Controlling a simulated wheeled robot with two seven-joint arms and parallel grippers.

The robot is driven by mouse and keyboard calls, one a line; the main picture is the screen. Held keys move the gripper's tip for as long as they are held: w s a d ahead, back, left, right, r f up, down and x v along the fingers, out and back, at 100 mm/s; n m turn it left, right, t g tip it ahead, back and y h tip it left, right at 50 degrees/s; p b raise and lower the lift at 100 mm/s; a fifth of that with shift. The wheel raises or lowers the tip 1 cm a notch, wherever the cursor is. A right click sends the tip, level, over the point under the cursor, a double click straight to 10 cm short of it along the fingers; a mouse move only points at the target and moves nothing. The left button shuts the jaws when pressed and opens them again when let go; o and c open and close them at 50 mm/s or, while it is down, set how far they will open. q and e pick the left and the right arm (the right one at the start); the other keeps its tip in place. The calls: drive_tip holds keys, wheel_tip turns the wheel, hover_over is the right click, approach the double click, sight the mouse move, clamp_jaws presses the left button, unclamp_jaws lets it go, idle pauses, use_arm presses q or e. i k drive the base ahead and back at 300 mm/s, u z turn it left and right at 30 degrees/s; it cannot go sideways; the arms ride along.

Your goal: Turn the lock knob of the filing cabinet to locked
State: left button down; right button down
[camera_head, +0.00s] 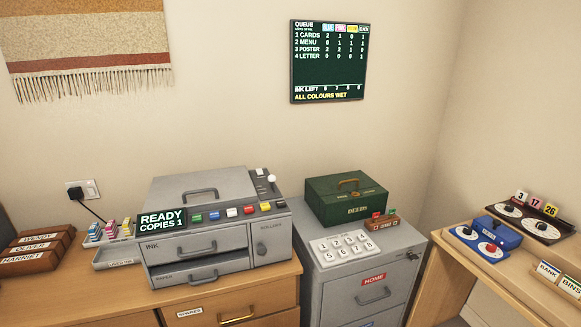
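The grey filing cabinet (335,285) stands right of centre, with a drawer labelled HOME in red and part of another drawer below it. A small dark knob (412,255) sits at the upper right of its front, and looks like the lock knob. It is too small to tell which way it is turned. Neither of my grippers is in view.
A green DEEDS box (346,201), a white numbered key panel (345,247) and a small wooden block with coloured pieces (384,224) are on the cabinet. A grey printer (205,222) stands left. A wooden desk (470,268) stands close right.

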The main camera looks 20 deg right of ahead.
sight(409, 254)
drive_tip(key=z, duration=1.65)
drive_tip(key=k, duration=0.65)
drive_tip(key=z, duration=0.45)
drive_tip(key=i, duration=1.75)
drive_tip(key=u, duration=0.3)
